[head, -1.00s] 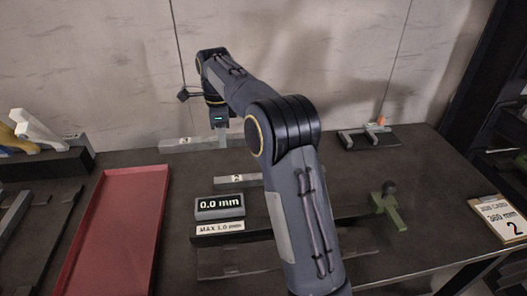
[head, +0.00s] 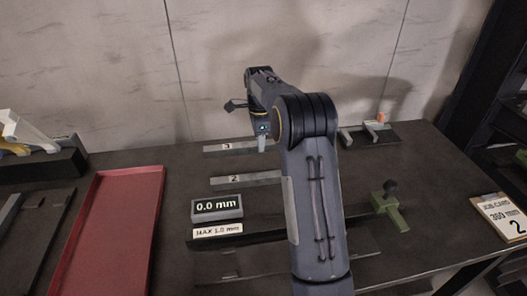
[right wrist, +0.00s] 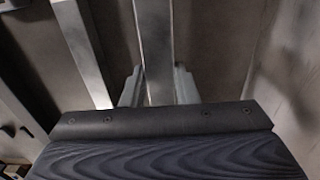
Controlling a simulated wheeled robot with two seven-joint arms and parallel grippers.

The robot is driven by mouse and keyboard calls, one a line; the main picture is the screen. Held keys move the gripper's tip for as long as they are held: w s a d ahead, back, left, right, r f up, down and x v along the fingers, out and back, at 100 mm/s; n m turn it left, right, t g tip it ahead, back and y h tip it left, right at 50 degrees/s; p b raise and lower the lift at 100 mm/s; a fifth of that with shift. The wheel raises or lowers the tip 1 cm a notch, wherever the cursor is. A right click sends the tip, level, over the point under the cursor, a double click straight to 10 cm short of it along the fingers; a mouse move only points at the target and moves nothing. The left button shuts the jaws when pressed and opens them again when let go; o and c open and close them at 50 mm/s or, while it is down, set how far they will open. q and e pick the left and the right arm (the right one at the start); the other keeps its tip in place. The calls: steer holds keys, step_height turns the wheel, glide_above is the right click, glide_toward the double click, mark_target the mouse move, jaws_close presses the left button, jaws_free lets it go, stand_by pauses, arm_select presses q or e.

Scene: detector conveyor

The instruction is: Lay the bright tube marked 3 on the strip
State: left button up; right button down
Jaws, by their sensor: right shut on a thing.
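The tube marked 3 (head: 215,149) is a grey metal bar at the back of the bench, its label near its left end. My right gripper (head: 263,145) is shut on it, right of the label; whether it clears the bench is hard to tell. In the right wrist view the tube (right wrist: 153,45) passes between the fingers (right wrist: 157,88). The tube marked 2 (head: 255,179) lies in front of it, roughly parallel. A long dark strip (head: 265,237) runs in front of the display, partly hidden behind my right arm. My left gripper is out of view.
A display reading 0.0 mm (head: 217,207) stands beside a MAX 1.0 mm label (head: 218,231). A red tray (head: 112,235) is at left. A green clamp (head: 391,210) stands right of my arm. A job card (head: 503,218) lies at the right edge. A fixture (head: 368,133) sits back right.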

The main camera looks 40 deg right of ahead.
steer(key=shift+d+f, duration=0.25)
steer(key=f, duration=0.3)
steer(key=shift+s+d+f, duration=0.15)
steer(key=shift+d+f, duration=0.15)
steer(key=shift+f, duration=0.1)
steer(key=c, duration=1.1)
jaws_free()
steer(key=shift+f, duration=0.1)
